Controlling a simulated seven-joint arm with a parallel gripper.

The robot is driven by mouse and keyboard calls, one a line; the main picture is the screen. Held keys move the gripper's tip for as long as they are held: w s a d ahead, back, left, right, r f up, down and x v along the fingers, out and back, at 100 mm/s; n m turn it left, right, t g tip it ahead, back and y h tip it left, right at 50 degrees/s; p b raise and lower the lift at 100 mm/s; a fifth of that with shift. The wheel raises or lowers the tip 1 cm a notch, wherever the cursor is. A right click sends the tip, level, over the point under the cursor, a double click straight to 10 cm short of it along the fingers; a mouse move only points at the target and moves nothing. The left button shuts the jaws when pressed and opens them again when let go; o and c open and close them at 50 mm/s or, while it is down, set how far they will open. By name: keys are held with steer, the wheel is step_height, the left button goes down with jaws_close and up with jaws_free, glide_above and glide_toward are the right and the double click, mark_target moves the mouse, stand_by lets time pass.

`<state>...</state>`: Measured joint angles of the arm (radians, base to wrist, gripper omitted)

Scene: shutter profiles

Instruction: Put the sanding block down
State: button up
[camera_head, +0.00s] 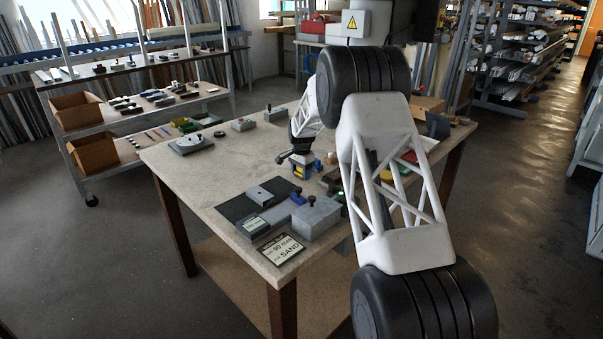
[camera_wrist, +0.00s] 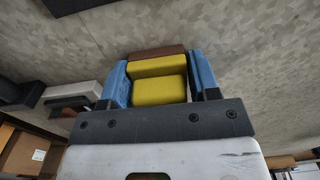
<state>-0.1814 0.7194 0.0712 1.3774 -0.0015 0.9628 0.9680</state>
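The sanding block (camera_wrist: 160,88) is yellow with a brown layer along its far edge. In the wrist view it sits between the two blue fingers of my gripper (camera_wrist: 160,82), which touch or nearly touch its sides. In the head view my gripper (camera_head: 304,170) is low over the middle of the workbench (camera_head: 215,175), with a little yellow of the block showing between blue fingers. I cannot tell whether the block touches the bench top.
A dark mat (camera_head: 233,208) with grey blocks lies at the front, beside a SAND sign (camera_head: 282,249). A grey fixture (camera_head: 316,217) stands right of the mat. Small items line the back edge. The bench's left middle is clear. A shelf trolley (camera_head: 95,130) stands behind left.

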steer(key=o, duration=0.4)
steer(key=shift+s+d+f, duration=0.1)
steer(key=shift+s+f, duration=0.15)
steer(key=shift+f, duration=0.8)
steer(key=shift+c, duration=0.2)
steer(key=shift+f, duration=0.1)
steer(key=shift+d, duration=0.1)
steer(key=shift+r, duration=0.45)
steer(key=shift+c, duration=0.4)
steer(key=shift+o, duration=0.4)
step_height(320, 180, up, 14)
steer(key=shift+w+f, duration=0.15)
steer(key=shift+f, duration=0.05)
